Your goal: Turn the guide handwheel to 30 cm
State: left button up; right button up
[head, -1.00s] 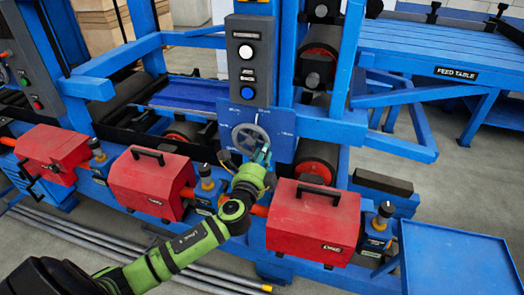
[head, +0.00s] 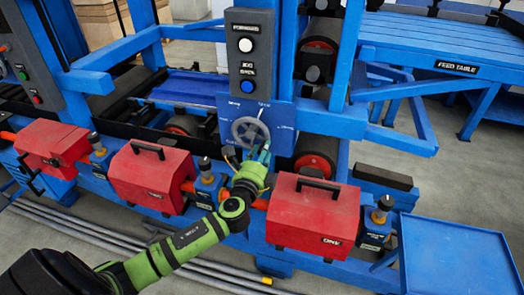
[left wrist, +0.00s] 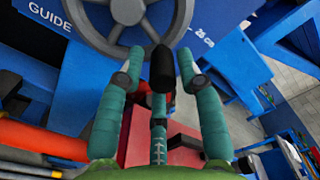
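The guide handwheel (head: 250,132) is a grey spoked wheel on a blue plate with small printed marks. Its lower rim also fills the top of the left wrist view (left wrist: 88,38), with "GUIDE" to its left and a mark that seems to read "25 cm" to its right. A black handle knob (left wrist: 162,68) sticks out from the wheel toward the camera. My left gripper (head: 261,154) is at the wheel's lower right. In the wrist view its teal fingers stand open on either side of the knob, with gaps visible. My right gripper is in neither view.
Red boxes with black handles (head: 312,215) (head: 150,180) stand along the machine below the wheel. A button panel (head: 247,60) is just above it. A blue tray (head: 458,260) is at lower right, and the feed table (head: 450,45) is behind at right.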

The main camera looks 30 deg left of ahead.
pick_arm(q)
jog(key=shift+r, duration=0.15)
jog(key=v, duration=1.2)
jog(key=shift+w, duration=0.1)
